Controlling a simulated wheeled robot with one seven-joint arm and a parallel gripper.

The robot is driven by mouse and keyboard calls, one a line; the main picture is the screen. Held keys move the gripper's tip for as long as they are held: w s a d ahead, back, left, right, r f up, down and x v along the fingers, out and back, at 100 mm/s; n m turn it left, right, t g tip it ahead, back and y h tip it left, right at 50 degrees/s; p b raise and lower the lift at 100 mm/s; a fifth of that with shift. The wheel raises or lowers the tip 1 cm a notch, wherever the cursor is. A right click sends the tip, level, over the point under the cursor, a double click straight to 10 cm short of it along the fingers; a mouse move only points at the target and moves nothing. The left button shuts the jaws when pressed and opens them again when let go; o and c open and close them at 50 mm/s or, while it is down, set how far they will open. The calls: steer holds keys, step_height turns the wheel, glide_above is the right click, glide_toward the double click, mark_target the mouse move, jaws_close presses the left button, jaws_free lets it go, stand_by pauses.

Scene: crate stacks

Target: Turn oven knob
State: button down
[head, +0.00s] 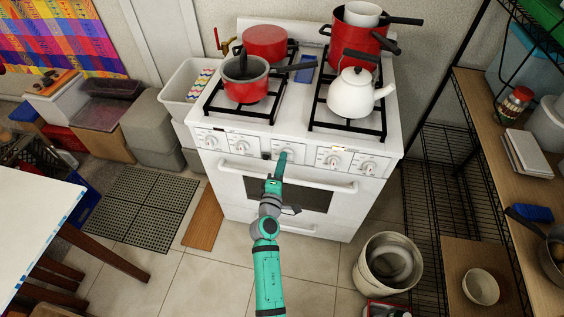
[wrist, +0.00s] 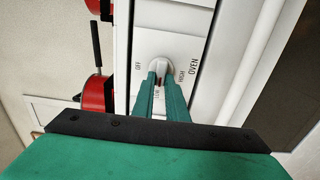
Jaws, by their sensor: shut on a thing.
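The white stove (head: 235,190) stands against the back wall, with a row of knobs along its front panel. The oven knob (wrist: 159,66) is white and shows in the wrist view on a panel marked OFF, HIGH and OVEN. My gripper (wrist: 161,78) is shut on this knob, one green finger on each side of it. In the head view my gripper (head: 281,158) reaches the middle of the front panel and hides the knob there. Other white knobs (head: 333,161) sit to the left and right of it.
A white kettle (head: 352,95) and red pots (head: 245,90) stand on the burners. The oven door handle (head: 315,184) runs below the knobs, close to my arm. A white bucket (head: 388,265) stands on the floor at the right. Wire shelving (head: 440,170) stands beyond it.

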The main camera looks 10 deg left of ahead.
steer(key=shift+a+f, duration=0.1)
steer(key=c, duration=1.8)
jaws_free()
steer(key=shift+s, duration=0.1)
steer(key=shift+o, duration=0.2)
steer(key=s, duration=1)
steer(key=shift+s+a, duration=0.2)
steer(key=shift+s, duration=0.2)
